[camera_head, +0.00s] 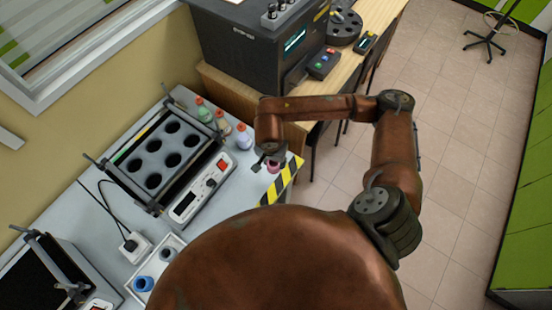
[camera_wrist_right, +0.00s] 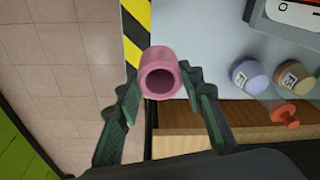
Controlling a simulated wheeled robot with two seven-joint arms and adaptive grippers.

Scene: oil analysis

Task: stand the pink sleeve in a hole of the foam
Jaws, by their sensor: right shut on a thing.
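The pink sleeve (camera_wrist_right: 160,76) is a short hollow cylinder, its open end facing the right wrist camera. My right gripper (camera_wrist_right: 160,90) is shut on it, with one finger on each side. In the head view the sleeve (camera_head: 273,167) shows small under my right gripper (camera_head: 268,161), over the bench end by the striped edge. I cannot tell whether it touches the bench. The grey foam (camera_head: 172,143) has several dark round holes and sits in a framed device to the left of the gripper. The holes look empty. My left gripper is not in view.
Several capped bottles (camera_head: 222,121) stand between the foam device and the right arm. The device's white control panel (camera_head: 201,187) faces the bench front. A white tray (camera_head: 128,290) with blue sleeves (camera_head: 143,284) is at lower left. A dark machine (camera_head: 250,50) stands behind.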

